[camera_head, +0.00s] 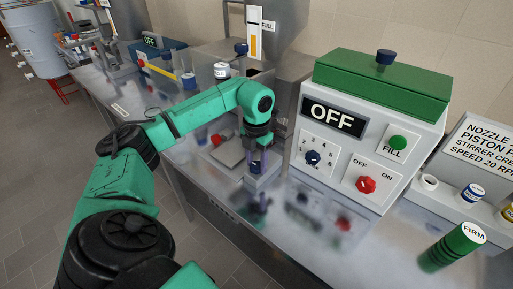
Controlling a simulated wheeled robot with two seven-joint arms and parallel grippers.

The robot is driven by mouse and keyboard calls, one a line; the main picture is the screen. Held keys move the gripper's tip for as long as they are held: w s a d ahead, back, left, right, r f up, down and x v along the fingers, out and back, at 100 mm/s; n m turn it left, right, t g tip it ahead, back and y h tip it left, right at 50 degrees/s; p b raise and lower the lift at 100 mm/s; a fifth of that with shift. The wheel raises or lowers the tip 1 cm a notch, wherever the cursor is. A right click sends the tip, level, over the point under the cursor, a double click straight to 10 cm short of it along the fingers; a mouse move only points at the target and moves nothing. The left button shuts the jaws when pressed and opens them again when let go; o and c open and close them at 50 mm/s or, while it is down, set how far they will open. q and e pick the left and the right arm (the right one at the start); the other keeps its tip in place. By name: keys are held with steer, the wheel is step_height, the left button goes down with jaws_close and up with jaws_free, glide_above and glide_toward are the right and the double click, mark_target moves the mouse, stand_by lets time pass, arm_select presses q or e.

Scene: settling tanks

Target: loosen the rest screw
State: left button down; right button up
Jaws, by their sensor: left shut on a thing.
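My left arm reaches in from the left and its gripper (257,158) points down over the steel bench. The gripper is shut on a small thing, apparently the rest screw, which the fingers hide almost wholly. A small metal block (265,178) stands on the bench just under and around the fingertips. I cannot tell whether the screw has turned. My right gripper is not in view.
A grey box with a green top (380,85) reads OFF and stands close right of my gripper. A white cup (221,71) stands behind my arm. The shiny bench front (290,235) is clear.

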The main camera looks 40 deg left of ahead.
mark_target(257, 164)
arm_select(q)
steer(key=shift+w+r, duration=0.1)
steer(key=shift+c, duration=1.5)
jaws_free()
step_height(257, 164, up, 7)
steer(key=shift+r+b, duration=0.15)
steer(key=shift+b, duration=0.25)
step_height(257, 164, up, 7)
steer(key=p, duration=0.3)
steer(key=shift+r, duration=0.15)
